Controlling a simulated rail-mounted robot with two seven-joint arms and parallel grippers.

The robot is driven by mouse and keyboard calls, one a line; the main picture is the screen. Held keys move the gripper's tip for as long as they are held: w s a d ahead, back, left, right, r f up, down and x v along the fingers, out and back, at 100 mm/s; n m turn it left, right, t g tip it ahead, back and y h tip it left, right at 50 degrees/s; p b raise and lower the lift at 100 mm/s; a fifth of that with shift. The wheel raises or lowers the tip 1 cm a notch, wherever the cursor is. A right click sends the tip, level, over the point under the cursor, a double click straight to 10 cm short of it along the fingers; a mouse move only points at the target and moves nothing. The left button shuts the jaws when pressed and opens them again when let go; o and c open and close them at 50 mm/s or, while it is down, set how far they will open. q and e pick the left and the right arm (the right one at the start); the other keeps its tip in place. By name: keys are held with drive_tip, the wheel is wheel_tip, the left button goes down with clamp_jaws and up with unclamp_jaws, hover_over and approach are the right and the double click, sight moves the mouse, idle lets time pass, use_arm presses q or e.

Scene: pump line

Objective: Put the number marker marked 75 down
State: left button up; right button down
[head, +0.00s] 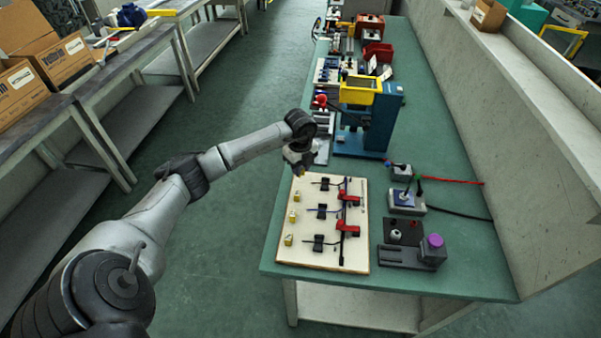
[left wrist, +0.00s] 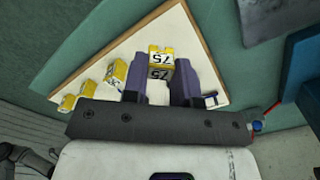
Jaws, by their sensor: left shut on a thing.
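The number marker marked 75 (left wrist: 160,60) is a small yellow block with white faces reading 75. My left gripper (left wrist: 159,84) is shut on it, with a purple finger on each side. In the head view my left gripper (head: 299,168) is at the far left corner of the cream board (head: 302,256). I cannot tell whether the marker touches the board. Three other yellow markers stand in a row along the board's left side: the far one (head: 297,196), the middle one (head: 292,217) and the near one (head: 288,240). My right gripper is out of view.
Black clips and red-handled parts (head: 348,229) fill the board's middle and right. A blue press with a yellow frame (head: 361,92) stands just beyond. A grey fixture with a purple knob (head: 432,241) and small boxes (head: 406,200) stand to the right. The green bench's edge lies left of the board.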

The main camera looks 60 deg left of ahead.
use_arm(q)
drive_tip(key=shift+f, duration=1.2)
drive_tip(key=shift+f, duration=0.2)
drive_tip(key=o, duration=0.9)
wheel_tip(320, 180, up, 11)
drive_tip(key=shift+p, duration=1)
drive_tip(key=shift+r, duration=0.7)
